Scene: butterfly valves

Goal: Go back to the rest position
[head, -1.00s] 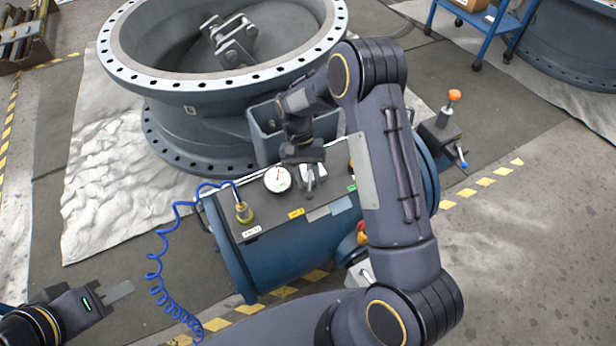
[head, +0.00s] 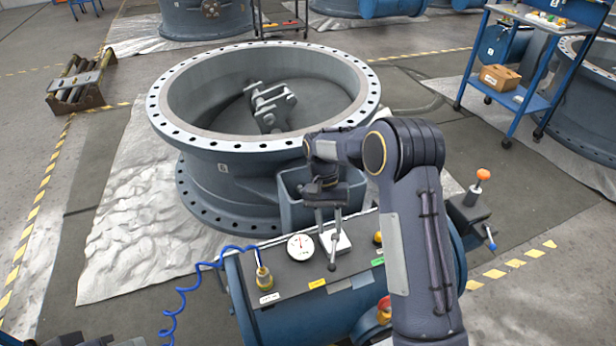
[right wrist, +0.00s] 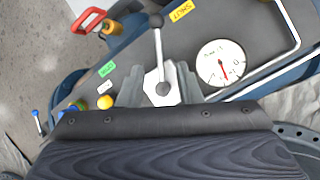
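My right gripper (head: 329,222) is above the control panel on the blue cylinder, over a small lever (head: 333,252) with a dark knob and a pale base plate. In the right wrist view its grey fingers (right wrist: 160,90) are spread, with the lever's base (right wrist: 163,88) between them in the picture and nothing gripped. The lever's rod (right wrist: 158,52) points away from the gripper. I cannot tell whether the fingers touch the lever. At the bottom left of the head view only a sliver of my left gripper (head: 128,342) shows; its fingers are mostly cut off.
A large flanged valve body (head: 265,145) stands just behind the panel. A white gauge (head: 300,247) and a coiled blue hose (head: 200,290) are beside the lever. A blue cart (head: 520,105) stands at the right. A red-handled valve (right wrist: 92,20) shows in the wrist view.

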